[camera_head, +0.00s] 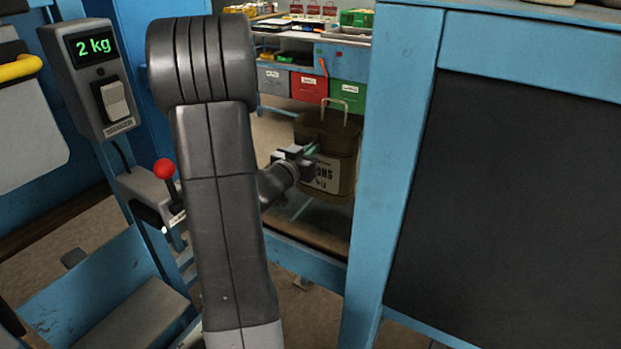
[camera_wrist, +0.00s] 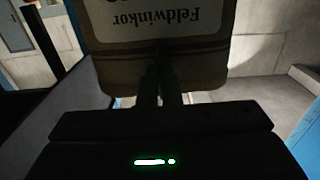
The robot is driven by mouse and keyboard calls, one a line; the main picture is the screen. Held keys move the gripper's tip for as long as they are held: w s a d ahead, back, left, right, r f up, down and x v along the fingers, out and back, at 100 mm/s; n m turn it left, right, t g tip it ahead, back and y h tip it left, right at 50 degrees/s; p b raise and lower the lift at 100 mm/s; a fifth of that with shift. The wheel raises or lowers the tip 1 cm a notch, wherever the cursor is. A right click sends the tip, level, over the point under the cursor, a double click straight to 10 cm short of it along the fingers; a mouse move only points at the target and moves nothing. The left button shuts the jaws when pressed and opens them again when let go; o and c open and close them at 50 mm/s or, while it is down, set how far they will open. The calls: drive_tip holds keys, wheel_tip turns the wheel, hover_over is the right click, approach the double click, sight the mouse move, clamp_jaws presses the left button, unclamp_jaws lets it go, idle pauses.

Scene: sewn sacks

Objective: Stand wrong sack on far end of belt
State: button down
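A brown sack (camera_head: 338,145) with a pale printed label hangs upright in the gap between the blue posts in the head view. The label reads partly "ONS" and "kg". My gripper (camera_head: 308,160) reaches it from the left, at its front face. In the wrist view the sack (camera_wrist: 118,72) appears upside down with the word "Feldwinkor". The two dark fingers (camera_wrist: 160,88) are close together and meet the sack's edge, seemingly shut on it. The fingertips are partly hidden. I cannot make out a belt for sure.
A scale display (camera_head: 93,45) reads "2 kg", above a red-knobbed lever (camera_head: 164,169). A blue post (camera_head: 400,150) and a dark panel (camera_head: 505,195) stand close on the right.

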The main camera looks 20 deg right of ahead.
drive_tip(key=shift+f, duration=2.65)
drive_tip(key=shift+f+b, duration=0.1)
drive_tip(key=shift+b, duration=0.2)
drive_tip(key=shift+f, duration=0.15)
drive_tip(key=c, duration=1.6)
unclamp_jaws()
drive_tip(key=shift+r, duration=0.2)
drive_tip(key=v, duration=0.7)
drive_tip(key=shift+s+a+r+b, duration=0.1)
drive_tip(key=shift+s+a+b, duration=0.15)
drive_tip(key=shift+b, duration=0.15)
